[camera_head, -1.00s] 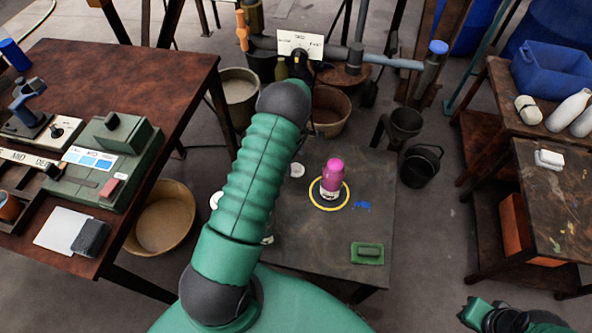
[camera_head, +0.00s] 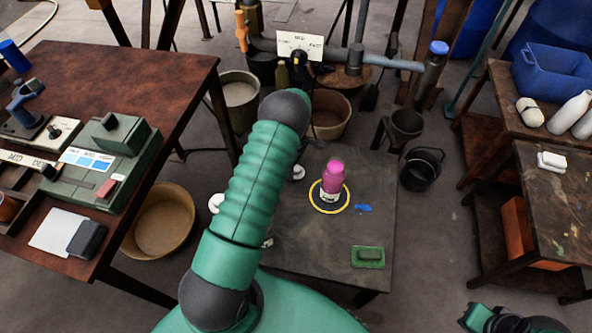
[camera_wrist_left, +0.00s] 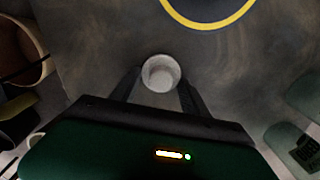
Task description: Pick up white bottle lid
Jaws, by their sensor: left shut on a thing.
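The white bottle lid (camera_wrist_left: 160,70) is a small round cap, seen from above between the two dark fingers of my left gripper (camera_wrist_left: 160,86) in the left wrist view. The gripper is shut on it, low over the dark table. In the head view my green left arm hides most of this gripper; a white bit of the lid (camera_head: 299,173) shows at the arm's right edge. A pink bottle (camera_head: 332,179) stands upright in a yellow ring, right of the lid. Part of my right arm shows at the bottom right; its fingers are not clear.
The dark work table (camera_head: 305,235) also bears a blue mark (camera_head: 363,208) and a green block (camera_head: 369,256). The yellow ring (camera_wrist_left: 210,25) lies ahead in the wrist view. A brown table (camera_head: 130,75) with a green control box stands left. Buckets stand on the floor behind.

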